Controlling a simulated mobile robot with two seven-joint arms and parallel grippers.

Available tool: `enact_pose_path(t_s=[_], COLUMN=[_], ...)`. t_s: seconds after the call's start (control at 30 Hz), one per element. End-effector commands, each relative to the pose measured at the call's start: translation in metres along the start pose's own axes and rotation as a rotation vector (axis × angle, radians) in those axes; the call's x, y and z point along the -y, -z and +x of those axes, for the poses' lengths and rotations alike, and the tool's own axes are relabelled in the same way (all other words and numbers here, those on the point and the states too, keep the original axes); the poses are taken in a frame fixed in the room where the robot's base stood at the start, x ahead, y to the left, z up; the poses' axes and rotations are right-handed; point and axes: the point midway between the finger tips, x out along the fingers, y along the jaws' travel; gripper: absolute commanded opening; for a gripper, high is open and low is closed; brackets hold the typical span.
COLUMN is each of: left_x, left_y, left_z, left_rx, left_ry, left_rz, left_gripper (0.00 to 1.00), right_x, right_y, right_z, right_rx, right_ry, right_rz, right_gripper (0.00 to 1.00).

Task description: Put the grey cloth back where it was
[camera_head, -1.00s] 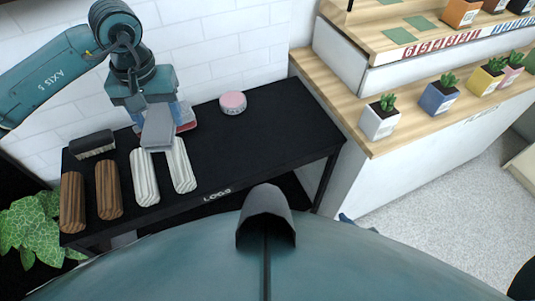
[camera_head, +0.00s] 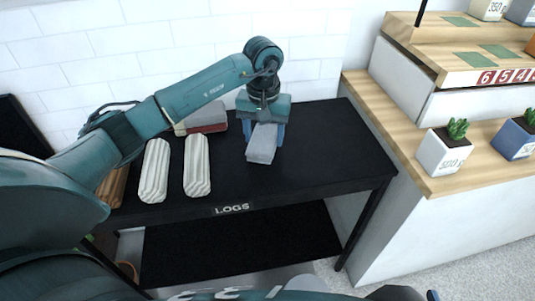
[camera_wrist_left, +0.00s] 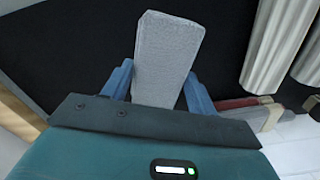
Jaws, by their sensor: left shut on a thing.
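The grey cloth (camera_head: 262,146) is a folded, flat, oblong piece. My left gripper (camera_head: 264,134) is shut on it, with a blue finger on each side, over the right half of the black table (camera_head: 317,167). The wrist view shows the cloth (camera_wrist_left: 168,55) sticking out past the fingers of the gripper (camera_wrist_left: 158,88). I cannot tell whether the cloth touches the table top. Red and grey folded pieces (camera_head: 207,119) lie at the table's back, left of the gripper and partly behind my arm. My right gripper is not in view.
Two pale ridged logs, a left one (camera_head: 155,171) and a right one (camera_head: 197,165), lie left of the gripper. A brown log (camera_head: 113,186) is partly hidden by my arm. A wooden stepped shelf with potted plants (camera_head: 443,152) stands at right. The table's right end is clear.

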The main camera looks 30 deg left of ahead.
Motion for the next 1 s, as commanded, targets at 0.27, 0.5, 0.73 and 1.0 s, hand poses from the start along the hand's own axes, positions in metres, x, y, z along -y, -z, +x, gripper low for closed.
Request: enact_pose_path(t_s=[0.27,0.5,0.73,1.0], left_x=[-0.001,0.0,0.0,0.0], left_y=[-0.001,0.0,0.0,0.0], left_z=[0.027,0.052,0.052,0.054], left_rx=[0.001,-0.001,-0.002,-0.001], left_ry=[0.0,-0.001,0.0,0.0], left_rz=[0.001,0.001,0.001,0.001], left_gripper=[0.4,0.4,0.4,0.72], right_x=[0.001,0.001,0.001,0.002], right_y=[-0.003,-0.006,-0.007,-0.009], right_z=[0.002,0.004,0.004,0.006], right_rx=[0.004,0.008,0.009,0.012], right_ry=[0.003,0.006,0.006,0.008], right_rz=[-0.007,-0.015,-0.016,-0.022], right_gripper=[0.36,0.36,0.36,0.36])
